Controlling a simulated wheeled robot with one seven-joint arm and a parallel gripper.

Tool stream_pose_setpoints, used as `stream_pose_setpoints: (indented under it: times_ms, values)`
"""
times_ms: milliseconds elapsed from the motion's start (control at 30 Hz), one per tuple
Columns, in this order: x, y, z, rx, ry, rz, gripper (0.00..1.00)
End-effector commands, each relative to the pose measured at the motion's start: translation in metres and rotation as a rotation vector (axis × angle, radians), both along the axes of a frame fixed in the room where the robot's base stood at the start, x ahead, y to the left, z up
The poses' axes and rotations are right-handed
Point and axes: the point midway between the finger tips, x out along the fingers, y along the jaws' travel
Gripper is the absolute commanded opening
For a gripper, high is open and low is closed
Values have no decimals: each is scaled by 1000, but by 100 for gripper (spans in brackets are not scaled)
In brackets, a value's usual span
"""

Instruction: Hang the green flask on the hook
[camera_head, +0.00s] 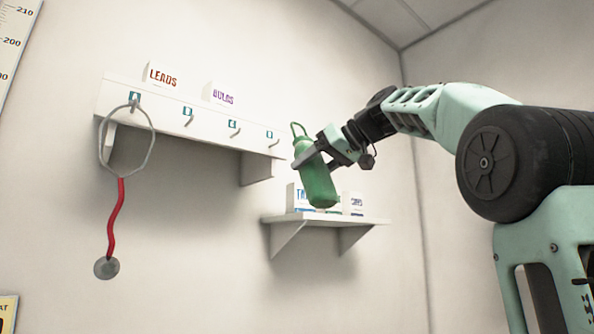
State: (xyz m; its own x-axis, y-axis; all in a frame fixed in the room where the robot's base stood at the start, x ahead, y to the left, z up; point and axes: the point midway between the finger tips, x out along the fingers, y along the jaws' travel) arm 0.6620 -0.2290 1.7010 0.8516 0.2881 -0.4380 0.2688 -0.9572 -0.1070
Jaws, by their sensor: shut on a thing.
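The green flask (318,184) has a loop handle (298,129) at its top. My gripper (312,158) is shut on the flask's upper body and holds it in the air, slightly tilted, with the loop up. The white hook rail (165,118) is on the wall to the left, with several hooks in a row. The rightmost hook (272,141) is bare and closest to the flask, which is apart from it in the picture. A stethoscope with a red tube (116,213) hangs from the leftmost hook (134,100). The two middle hooks (188,117) (235,130) are bare.
Boxes marked LEADS (161,77) and BULBS (222,95) stand on top of the rail. A lower white shelf (325,219) carries boxes (352,204) behind and below the flask. A wall chart (14,40) is at the upper left. The wall below the middle hooks is clear.

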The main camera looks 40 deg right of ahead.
Motion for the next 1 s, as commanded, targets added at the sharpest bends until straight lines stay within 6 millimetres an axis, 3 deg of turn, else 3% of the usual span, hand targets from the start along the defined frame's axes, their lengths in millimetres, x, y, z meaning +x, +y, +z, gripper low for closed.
stream_pose_setpoints:
  times_ms: [1000]
  values:
    - [52,2,-3,3,2,2,36]
